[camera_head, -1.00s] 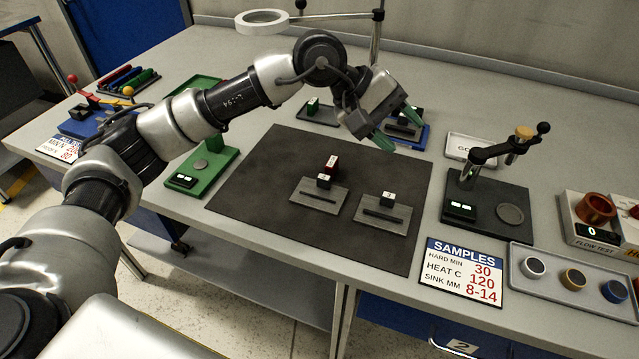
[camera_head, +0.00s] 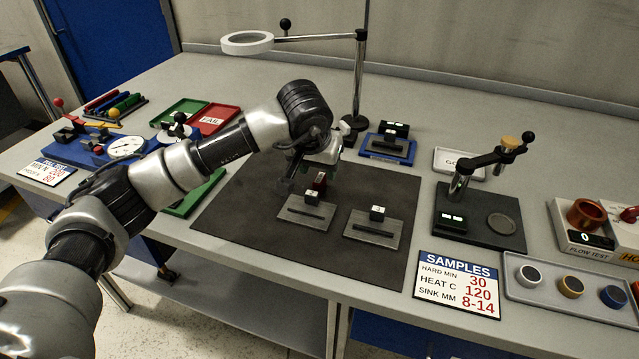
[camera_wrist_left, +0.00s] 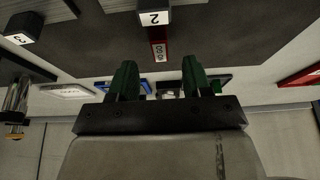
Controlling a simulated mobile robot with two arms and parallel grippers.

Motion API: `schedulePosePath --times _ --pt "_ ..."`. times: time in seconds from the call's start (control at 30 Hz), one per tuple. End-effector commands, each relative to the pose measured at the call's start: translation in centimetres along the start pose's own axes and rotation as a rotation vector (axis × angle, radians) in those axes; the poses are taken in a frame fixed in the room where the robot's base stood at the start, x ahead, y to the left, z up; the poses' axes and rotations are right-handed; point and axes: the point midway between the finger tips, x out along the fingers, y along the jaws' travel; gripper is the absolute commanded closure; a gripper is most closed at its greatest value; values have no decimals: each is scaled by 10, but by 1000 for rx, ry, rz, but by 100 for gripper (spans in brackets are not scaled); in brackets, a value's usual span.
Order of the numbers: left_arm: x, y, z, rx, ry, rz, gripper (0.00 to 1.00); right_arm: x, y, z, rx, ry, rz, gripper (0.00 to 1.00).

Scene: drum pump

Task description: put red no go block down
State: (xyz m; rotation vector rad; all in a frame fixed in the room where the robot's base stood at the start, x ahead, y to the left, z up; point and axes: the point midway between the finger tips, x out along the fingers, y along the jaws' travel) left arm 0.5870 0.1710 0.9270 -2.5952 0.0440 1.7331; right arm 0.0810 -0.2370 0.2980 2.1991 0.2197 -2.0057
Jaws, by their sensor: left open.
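The red no go block (camera_head: 319,180) stands on the dark mat (camera_head: 260,225), just behind the grey slotted plate (camera_head: 305,213) that carries block 2 (camera_head: 312,197). My left gripper (camera_head: 322,158) is just above and behind the red block and partly covers it in the head view. In the left wrist view the red block (camera_wrist_left: 158,45) shows its white label, just beyond the open green fingertips (camera_wrist_left: 158,66) and in line with the gap. Nothing is held between the fingers. My right gripper is not in view.
A second slotted plate (camera_head: 373,230) with block 3 (camera_head: 377,213) sits to the right. A blue-based stand (camera_head: 388,147) is behind the mat, and a lamp post (camera_head: 359,85) rises nearby. A tester (camera_head: 478,213) stands at the right. The mat's left part is clear.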

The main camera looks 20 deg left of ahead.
Motion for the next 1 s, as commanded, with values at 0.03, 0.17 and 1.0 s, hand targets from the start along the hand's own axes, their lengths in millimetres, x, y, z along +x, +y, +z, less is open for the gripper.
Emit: schedulePosePath --times 0.03,0.17,1.0 --pt "8 0 4 0 -5 0 51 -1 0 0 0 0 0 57" --pt "28 0 9 -1 -5 1 51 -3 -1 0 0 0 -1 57" --pt "42 -1 8 -1 0 1 100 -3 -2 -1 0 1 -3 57"
